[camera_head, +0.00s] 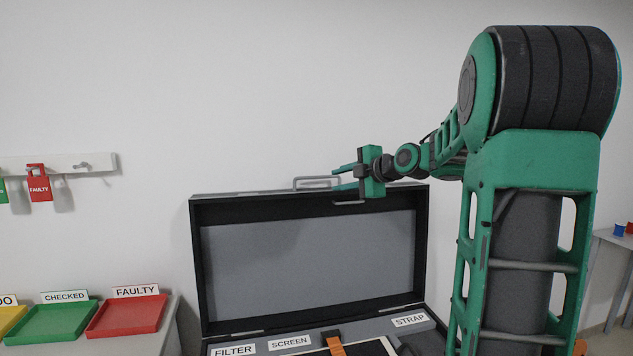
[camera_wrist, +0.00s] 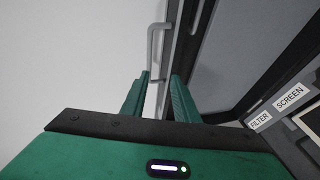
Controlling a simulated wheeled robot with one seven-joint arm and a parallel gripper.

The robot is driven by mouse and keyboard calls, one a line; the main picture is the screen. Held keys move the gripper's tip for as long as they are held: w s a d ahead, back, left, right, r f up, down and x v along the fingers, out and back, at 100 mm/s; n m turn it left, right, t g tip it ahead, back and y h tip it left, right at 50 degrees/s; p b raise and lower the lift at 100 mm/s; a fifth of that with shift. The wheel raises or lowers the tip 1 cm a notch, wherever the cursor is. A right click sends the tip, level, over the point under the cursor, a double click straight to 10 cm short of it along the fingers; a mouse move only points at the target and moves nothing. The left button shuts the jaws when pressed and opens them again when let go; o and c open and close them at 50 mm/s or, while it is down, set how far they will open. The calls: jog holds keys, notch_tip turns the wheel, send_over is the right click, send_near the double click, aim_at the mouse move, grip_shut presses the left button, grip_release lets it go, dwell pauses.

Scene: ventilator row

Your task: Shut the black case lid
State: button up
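The black case (camera_head: 197,270) stands open, with its lid raised upright at the back and the grey lining facing me. A grey handle (camera_head: 312,183) sits on the lid's top edge. It also shows in the wrist view (camera_wrist: 152,45), running down to the fingertips. My gripper (camera_head: 342,180) is open at the lid's top edge, right of the handle's middle, with its fingers pointing left. In the wrist view my gripper (camera_wrist: 158,84) has a visible gap between its fingers, and the handle's near end lies at that gap. I cannot tell whether a finger touches it.
The case base holds labels reading FILTER (camera_head: 234,351), SCREEN (camera_head: 290,342) and STRAP (camera_head: 410,320). Red (camera_head: 126,316) and green (camera_head: 53,323) trays stand on a table at left. A wall rail (camera_head: 95,160) holds a red tag (camera_head: 39,184). A white wall stands behind the lid.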

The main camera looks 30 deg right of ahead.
aim_at(317, 177)
jog(key=shift+n+t, duration=0.3)
jog(key=shift+n, duration=0.2)
jog(key=x, duration=0.3)
jog(key=r+x, duration=0.1)
jog(key=x, duration=0.7)
jog(key=shift+w+d+r, duration=0.2)
jog(key=shift+w+r, duration=0.1)
grip_shut()
